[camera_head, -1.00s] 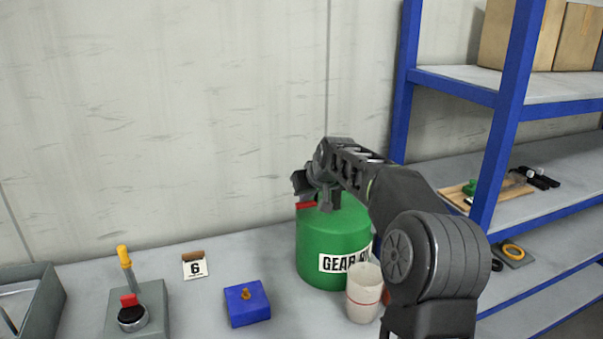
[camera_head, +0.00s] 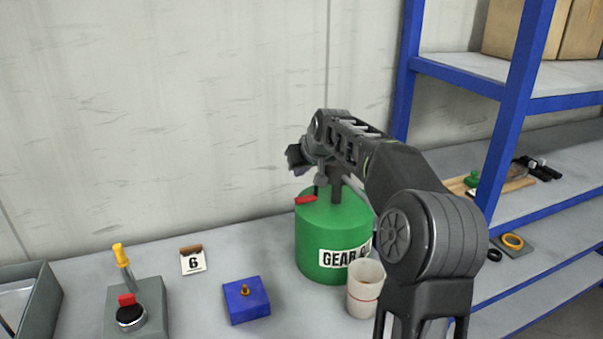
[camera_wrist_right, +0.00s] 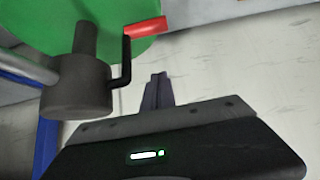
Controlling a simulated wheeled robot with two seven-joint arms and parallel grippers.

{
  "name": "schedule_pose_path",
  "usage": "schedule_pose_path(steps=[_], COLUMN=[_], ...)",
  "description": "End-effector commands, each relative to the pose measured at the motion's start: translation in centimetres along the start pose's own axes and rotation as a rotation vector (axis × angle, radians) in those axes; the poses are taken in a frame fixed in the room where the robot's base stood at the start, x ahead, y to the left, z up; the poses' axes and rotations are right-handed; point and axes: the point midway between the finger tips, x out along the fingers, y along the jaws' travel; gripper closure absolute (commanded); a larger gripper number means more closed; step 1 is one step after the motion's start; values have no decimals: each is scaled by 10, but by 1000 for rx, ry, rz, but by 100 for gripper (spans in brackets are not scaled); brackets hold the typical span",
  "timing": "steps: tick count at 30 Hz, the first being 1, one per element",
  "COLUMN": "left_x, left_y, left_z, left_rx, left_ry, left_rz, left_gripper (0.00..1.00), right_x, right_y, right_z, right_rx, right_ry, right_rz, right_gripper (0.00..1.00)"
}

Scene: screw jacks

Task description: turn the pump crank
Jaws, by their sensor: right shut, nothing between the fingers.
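The green gear oil drum (camera_head: 325,240) stands on the bench, with a dark pump body (camera_head: 336,187) on its top. The pump's crank has a red handle (camera_head: 306,199), which sticks out to the left over the drum top. My right gripper (camera_head: 297,158) is above the handle and apart from it. In the right wrist view the red handle (camera_wrist_right: 145,26) and its bent black arm show beside the grey pump body (camera_wrist_right: 80,82). The gripper's fingers (camera_wrist_right: 157,90) are closed together and empty, clear of the handle. My left gripper is not in view.
A white cup (camera_head: 365,290) stands in front of the drum, below my right arm. A blue block (camera_head: 246,303), a number 6 card (camera_head: 193,261) and a grey box with a lever (camera_head: 150,305) are to the left. A blue shelf rack (camera_head: 510,130) stands at the right.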

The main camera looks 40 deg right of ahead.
Motion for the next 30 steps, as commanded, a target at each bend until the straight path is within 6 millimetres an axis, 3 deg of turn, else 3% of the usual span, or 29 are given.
schedule_pose_path(steps=[6,12,30], left_x=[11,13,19], left_y=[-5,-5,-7], left_z=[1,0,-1], left_rx=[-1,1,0], left_ry=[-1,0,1], left_rz=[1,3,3], left_gripper=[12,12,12], right_x=[-47,-74,-87], right_y=[1,1,0], right_z=[-12,-20,-22], right_rx=[1,1,1], right_ry=[5,1,16], right_rz=[2,1,-5], right_gripper=[100,100,100])
